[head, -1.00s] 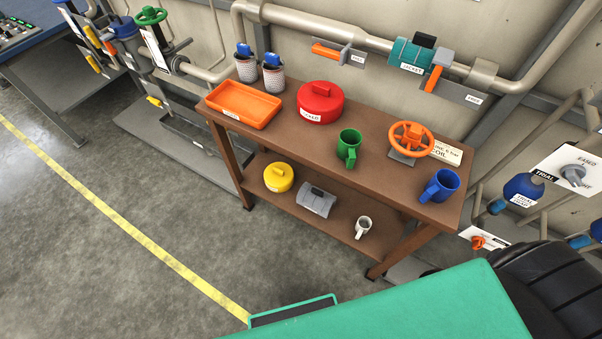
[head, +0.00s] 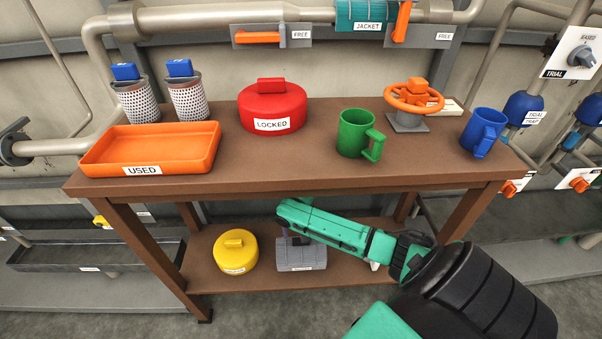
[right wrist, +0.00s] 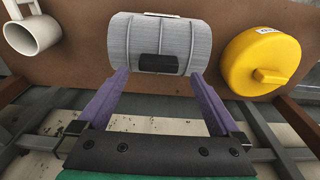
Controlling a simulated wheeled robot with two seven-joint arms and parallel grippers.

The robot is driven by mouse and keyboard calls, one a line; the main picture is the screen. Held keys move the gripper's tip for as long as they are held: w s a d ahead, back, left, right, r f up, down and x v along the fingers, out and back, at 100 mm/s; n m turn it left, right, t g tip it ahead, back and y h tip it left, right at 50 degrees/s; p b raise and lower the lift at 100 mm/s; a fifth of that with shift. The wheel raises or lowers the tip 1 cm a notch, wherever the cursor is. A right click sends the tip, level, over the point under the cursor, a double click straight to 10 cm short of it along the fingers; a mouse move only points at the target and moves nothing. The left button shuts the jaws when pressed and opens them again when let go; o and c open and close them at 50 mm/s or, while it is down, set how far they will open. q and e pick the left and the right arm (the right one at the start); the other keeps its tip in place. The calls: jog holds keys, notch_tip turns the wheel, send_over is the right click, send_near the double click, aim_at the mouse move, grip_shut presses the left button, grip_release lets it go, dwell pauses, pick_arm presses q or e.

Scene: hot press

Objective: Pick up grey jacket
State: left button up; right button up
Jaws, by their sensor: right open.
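The grey jacket (head: 302,256), a ribbed half-cylinder, lies on the lower shelf of the brown table, right of the yellow lid. In the right wrist view the jacket (right wrist: 160,32) shows from above, with a black block on its near side. My right gripper (right wrist: 158,77) is open, its purple fingers pointing at the jacket, one near each side of the black block. I cannot tell whether the fingertips touch it. In the head view my green right arm hides part of the jacket, and the gripper (head: 288,238) shows only partly. My left gripper is not in view.
The yellow lid (head: 236,251) and a white mug (right wrist: 33,33) stand on either side of the jacket on the lower shelf (head: 205,275). The tabletop (head: 250,172) above holds an orange tray (head: 150,147), a red lid (head: 272,106), a green mug (head: 356,133), a valve and a blue mug.

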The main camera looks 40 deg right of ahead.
aim_at(301, 248)
jog(key=f, duration=0.1)
jog(key=f+b, duration=0.1)
jog(key=f, duration=0.2)
jog(key=shift+w+d+f, duration=0.1)
jog(key=shift+w+d, duration=0.05)
jog(key=shift+d, duration=0.15)
grip_shut()
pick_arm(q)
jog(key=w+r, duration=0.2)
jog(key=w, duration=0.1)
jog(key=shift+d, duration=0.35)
